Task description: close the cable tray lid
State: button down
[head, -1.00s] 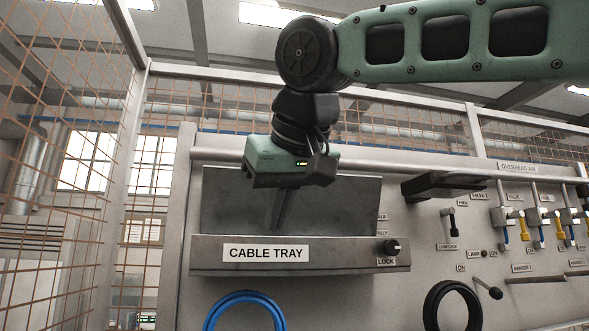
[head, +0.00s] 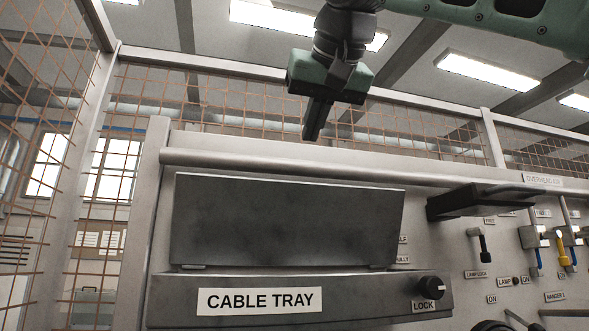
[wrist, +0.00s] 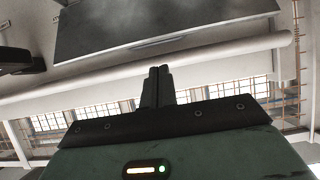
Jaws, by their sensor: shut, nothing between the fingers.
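The cable tray (head: 370,297) is a grey metal box on the panel, with a "CABLE TRAY" label and a black LOCK knob (head: 431,288) at its right end. Its dark lid (head: 285,222) stands raised, roughly upright, along the tray's back edge, with its broad face toward the head camera. The lid also shows at the top of the wrist view (wrist: 150,25). My gripper (head: 312,138) is shut and empty. It is above the panel's top rail, higher than the lid and apart from it. In the wrist view the shut fingers (wrist: 157,72) point toward the rail.
A pale rail (head: 300,170) runs along the panel's top, just above the lid. A dark bracket (head: 480,200) juts out right of the lid. Orange wire mesh (head: 235,110) stands behind; the air above the rail is open.

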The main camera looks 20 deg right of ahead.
aim_at(298, 170)
jog(key=p+x, duration=0.2)
jog(key=x, duration=0.6)
jog(key=shift+w+p, duration=0.2)
jog(key=shift+p, duration=0.1)
jog(key=shift+w+f, duration=0.4)
jog(key=shift+w, duration=0.15)
jog(key=shift+f, duration=0.15)
